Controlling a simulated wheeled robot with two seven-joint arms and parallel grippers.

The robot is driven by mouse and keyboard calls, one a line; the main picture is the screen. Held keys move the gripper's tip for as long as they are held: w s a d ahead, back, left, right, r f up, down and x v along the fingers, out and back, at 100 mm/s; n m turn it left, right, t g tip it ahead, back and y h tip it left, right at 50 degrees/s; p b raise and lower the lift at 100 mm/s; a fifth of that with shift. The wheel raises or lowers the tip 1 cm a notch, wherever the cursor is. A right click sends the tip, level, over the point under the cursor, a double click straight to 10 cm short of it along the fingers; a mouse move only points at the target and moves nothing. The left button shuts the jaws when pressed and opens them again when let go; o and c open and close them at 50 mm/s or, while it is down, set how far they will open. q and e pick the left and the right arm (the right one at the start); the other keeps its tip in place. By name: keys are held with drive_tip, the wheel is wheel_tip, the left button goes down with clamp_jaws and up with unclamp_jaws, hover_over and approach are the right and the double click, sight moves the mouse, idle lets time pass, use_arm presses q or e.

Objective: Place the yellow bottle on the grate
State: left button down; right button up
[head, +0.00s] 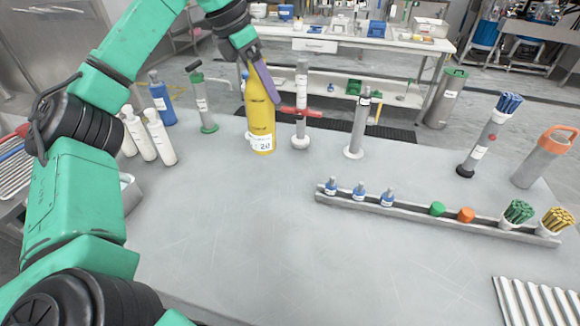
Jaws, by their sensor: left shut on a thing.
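The yellow bottle (261,112) with a white label reading 20 is in the middle back of the grey table. It stands upright or nearly so; I cannot tell whether its base touches the table. My left gripper (262,80) is at the bottle's top, coming from above, and is shut on it. The fingers partly hide the bottle's neck. A ribbed metal grate (535,302) lies at the table's front right corner, cut off by the picture's edge. Its visible top is empty. My right gripper is not in view.
White bottles (160,138) and a blue bottle (161,100) stand at the left. Grey cylinders, one with a red handle (301,111), stand along the back. A long metal rail (410,212) with small items crosses the right side. The front middle is clear.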

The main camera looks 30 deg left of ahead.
use_arm(q)
wheel_tip(320, 180, down, 17)
idle(0.4)
drive_tip(key=shift+f, duration=0.25)
unclamp_jaws()
